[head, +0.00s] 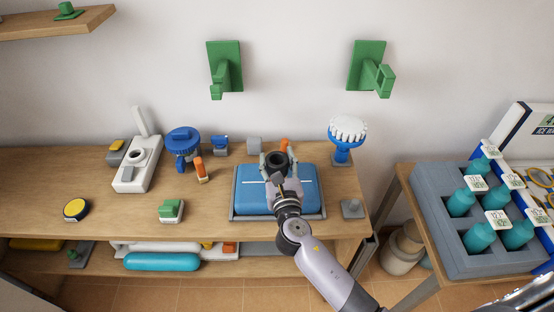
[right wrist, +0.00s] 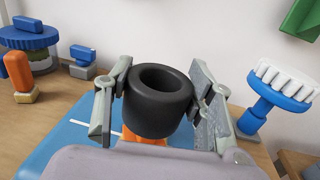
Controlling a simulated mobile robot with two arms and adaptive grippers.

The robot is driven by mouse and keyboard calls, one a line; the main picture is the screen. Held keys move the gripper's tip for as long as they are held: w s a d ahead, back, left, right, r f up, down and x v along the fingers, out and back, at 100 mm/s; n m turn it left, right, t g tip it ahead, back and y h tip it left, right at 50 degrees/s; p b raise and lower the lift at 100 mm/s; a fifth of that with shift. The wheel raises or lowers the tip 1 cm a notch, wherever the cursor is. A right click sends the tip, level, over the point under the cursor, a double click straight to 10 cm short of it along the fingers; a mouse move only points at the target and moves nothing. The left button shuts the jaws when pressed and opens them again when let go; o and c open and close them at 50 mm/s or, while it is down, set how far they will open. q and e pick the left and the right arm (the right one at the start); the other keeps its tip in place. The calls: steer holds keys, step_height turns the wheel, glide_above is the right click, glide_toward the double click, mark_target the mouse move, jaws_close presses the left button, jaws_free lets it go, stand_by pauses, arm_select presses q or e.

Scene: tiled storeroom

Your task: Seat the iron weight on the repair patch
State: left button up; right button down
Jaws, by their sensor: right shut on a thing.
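A black, thick-walled hollow cylinder (head: 277,164), which looks like the iron weight, is held between the fingers of my right gripper (head: 276,158). In the right wrist view the cylinder (right wrist: 157,110) has its open end up and a finger on each side. It is over a blue slab (head: 244,200) with a white line, lying in a grey tray (head: 234,217) on the bench. I cannot tell which part is the repair patch; my gripper and arm cover the slab's middle. The cylinder's underside and any gap below it are hidden. My left gripper is not in view.
An orange piece (head: 284,144) shows close by the gripper. A white brush on a blue stand (head: 342,158) is to the right, a grey block (head: 352,208) near the right edge. An orange-topped piece (head: 201,171) and blue wheel (head: 183,142) stand left.

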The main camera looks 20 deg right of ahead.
mark_target(277, 170)
steer(key=shift+f+b, duration=1.7)
steer(key=shift+f, duration=0.2)
steer(key=c, duration=0.9)
jaws_free()
steer(key=shift+c, duration=0.2)
steer(key=o, duration=0.3)
steer(key=shift+f, duration=0.1)
steer(key=shift+f, duration=0.1)
steer(key=shift+s, duration=0.15)
steer(key=s, duration=0.4)
steer(key=s+a, duration=0.1)
steer(key=s, duration=0.6)
steer(key=shift+s+a, duration=0.35)
